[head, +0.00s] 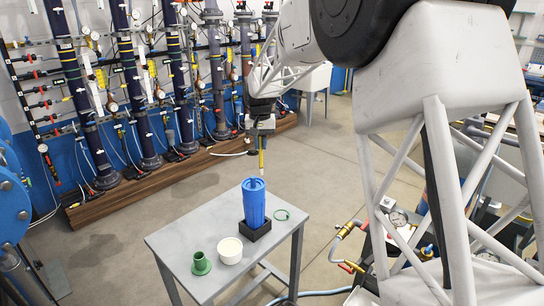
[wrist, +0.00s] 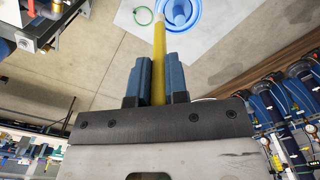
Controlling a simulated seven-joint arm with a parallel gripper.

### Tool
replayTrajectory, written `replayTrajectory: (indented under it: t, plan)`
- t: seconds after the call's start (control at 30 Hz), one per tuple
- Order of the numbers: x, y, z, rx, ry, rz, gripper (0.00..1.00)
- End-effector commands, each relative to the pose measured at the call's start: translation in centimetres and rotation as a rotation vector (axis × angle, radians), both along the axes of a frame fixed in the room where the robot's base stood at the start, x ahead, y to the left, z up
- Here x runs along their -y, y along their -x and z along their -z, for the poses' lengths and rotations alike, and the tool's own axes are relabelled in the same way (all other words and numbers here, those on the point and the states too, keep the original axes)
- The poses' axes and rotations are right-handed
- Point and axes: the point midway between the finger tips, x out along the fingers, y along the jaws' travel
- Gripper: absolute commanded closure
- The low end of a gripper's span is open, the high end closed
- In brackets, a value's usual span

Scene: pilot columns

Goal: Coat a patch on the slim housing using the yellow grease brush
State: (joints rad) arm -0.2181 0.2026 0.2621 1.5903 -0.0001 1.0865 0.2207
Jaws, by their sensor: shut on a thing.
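My gripper (head: 262,133) is shut on the yellow grease brush (head: 262,158). The brush points down, its pale tip just above the housing's top in the head view. The blue slim housing (head: 254,204) stands upright in a black base on the grey table (head: 185,236). In the wrist view, the yellow brush (wrist: 159,45) runs between the gripper's blue-grey fingers (wrist: 159,72) toward the picture's top. The blue housing (wrist: 181,14) is seen from above, right of the brush tip and partly cut off. The tip looks apart from the housing, but the gap is hard to judge.
A white cup (head: 230,251) and a green flanged piece (head: 201,264) stand at the table's front. A green ring (head: 282,215) lies right of the housing. Brass valves and hoses (head: 350,230) are right of the table. Tall dark columns (head: 128,80) line the wall.

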Motion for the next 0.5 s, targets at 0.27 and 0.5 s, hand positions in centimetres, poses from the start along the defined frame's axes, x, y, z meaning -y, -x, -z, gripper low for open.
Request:
replayTrajectory:
  t: [0.27,0.5]
  plan:
    - [-1.2,0.9,-1.9,-0.001,0.000,-0.002,1.00]
    - [-1.2,0.9,-1.9,0.000,0.000,-0.002,1.00]
